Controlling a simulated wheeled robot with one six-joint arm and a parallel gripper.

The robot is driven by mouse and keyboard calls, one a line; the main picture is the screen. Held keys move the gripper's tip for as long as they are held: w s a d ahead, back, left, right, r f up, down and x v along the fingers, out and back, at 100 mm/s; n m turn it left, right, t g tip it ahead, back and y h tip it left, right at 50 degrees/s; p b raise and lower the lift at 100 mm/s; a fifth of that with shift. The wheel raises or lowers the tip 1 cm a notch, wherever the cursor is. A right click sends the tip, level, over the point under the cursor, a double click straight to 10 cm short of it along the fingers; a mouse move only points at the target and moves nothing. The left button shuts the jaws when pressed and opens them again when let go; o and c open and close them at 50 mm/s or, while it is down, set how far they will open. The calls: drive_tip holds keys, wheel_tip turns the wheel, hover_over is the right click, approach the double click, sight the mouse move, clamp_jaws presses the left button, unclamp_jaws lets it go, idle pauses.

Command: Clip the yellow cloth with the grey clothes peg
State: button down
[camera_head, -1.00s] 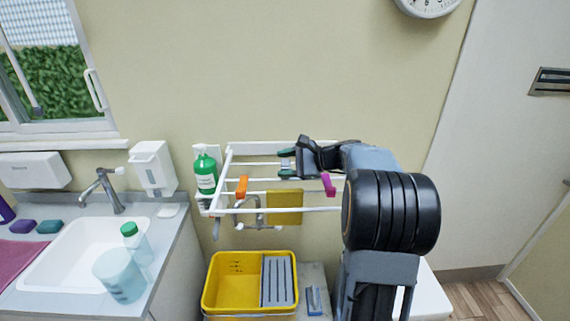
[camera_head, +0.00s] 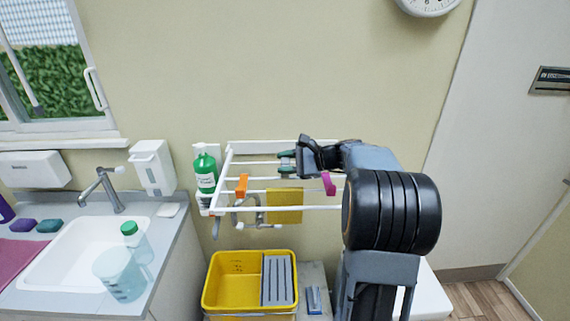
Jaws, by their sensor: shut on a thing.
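The yellow cloth (camera_head: 285,207) hangs flat over the front bars of a white wall rack. My gripper (camera_head: 287,162) is above the rack, up and behind the cloth, with its fingertips pointing left. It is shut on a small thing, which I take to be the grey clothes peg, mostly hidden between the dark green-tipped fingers. The gripper and the cloth are apart in the picture.
An orange peg (camera_head: 241,186) and a magenta peg (camera_head: 328,183) sit on the white rack (camera_head: 235,209) on either side of the cloth. A green bottle (camera_head: 205,172) stands at its left. Below are a yellow bucket (camera_head: 225,300) and a small blue-grey item (camera_head: 314,300).

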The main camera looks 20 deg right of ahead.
drive_tip(key=shift+b, duration=0.35)
drive_tip(key=f+b, duration=0.1)
drive_tip(key=b, duration=0.2)
drive_tip(key=s+f+n+t+b, duration=0.1)
drive_tip(key=b, duration=0.2)
drive_tip(key=shift+s+a+n, duration=0.1)
drive_tip(key=shift+a+n, duration=0.15)
drive_tip(key=shift+n, duration=0.05)
drive_tip(key=n+b, duration=0.1)
drive_tip(key=b, duration=0.2)
drive_tip(key=s+f+n+t+b, duration=0.1)
drive_tip(key=b, duration=0.2)
drive_tip(key=shift+s+a, duration=0.1)
drive_tip(key=shift+a, duration=0.15)
drive_tip(key=b, duration=0.1)
drive_tip(key=n+b, duration=0.1)
drive_tip(key=b, duration=0.1)
drive_tip(key=shift+s+a+f, duration=0.1)
drive_tip(key=shift+s+f, duration=0.1)
drive_tip(key=shift+s, duration=0.05)
drive_tip(key=shift+t+b, duration=0.3)
drive_tip(key=shift+r, duration=0.1)
drive_tip(key=c, duration=0.9)
unclamp_jaws()
drive_tip(key=shift+s, duration=0.1)
